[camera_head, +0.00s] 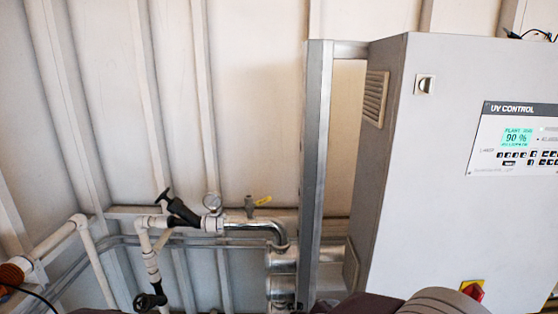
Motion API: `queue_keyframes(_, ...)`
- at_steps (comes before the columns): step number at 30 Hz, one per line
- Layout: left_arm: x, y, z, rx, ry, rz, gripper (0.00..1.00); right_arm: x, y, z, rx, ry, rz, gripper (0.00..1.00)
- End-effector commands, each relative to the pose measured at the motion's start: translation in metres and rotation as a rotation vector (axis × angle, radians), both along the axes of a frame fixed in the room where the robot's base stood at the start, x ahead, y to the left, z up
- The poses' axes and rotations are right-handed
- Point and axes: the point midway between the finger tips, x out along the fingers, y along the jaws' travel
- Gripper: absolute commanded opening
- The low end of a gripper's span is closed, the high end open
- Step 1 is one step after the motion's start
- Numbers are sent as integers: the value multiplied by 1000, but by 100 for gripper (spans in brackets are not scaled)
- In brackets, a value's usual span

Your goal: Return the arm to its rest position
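Neither of my grippers shows in the head view. Rounded dark and grey parts at the bottom edge, right of the middle, look like links of my arm. They overlap the lower edge of the grey UV control cabinet (430,190) in the picture. I cannot tell whether they touch it. The rest of both arms is out of view.
The cabinet has a display panel (518,137) and a red-yellow switch (473,290). A metal post (315,170) stands left of it.

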Motion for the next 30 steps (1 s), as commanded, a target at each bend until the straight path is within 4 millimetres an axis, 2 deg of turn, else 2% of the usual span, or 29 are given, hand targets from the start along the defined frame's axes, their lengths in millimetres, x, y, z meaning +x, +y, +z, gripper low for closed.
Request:
queue_keyframes(1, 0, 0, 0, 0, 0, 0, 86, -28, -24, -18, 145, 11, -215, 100)
queue_keyframes(3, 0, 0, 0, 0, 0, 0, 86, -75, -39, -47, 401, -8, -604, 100)
queue_keyframes(6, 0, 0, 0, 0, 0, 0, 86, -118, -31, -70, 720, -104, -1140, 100)
queue_keyframes(9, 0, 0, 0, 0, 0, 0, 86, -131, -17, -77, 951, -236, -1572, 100)
queue_keyframes(12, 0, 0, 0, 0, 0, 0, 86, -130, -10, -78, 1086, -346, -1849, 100)
queue_keyframes(16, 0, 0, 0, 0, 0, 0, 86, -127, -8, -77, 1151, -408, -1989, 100)
queue_keyframes(30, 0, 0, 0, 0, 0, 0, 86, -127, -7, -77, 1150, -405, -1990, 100)
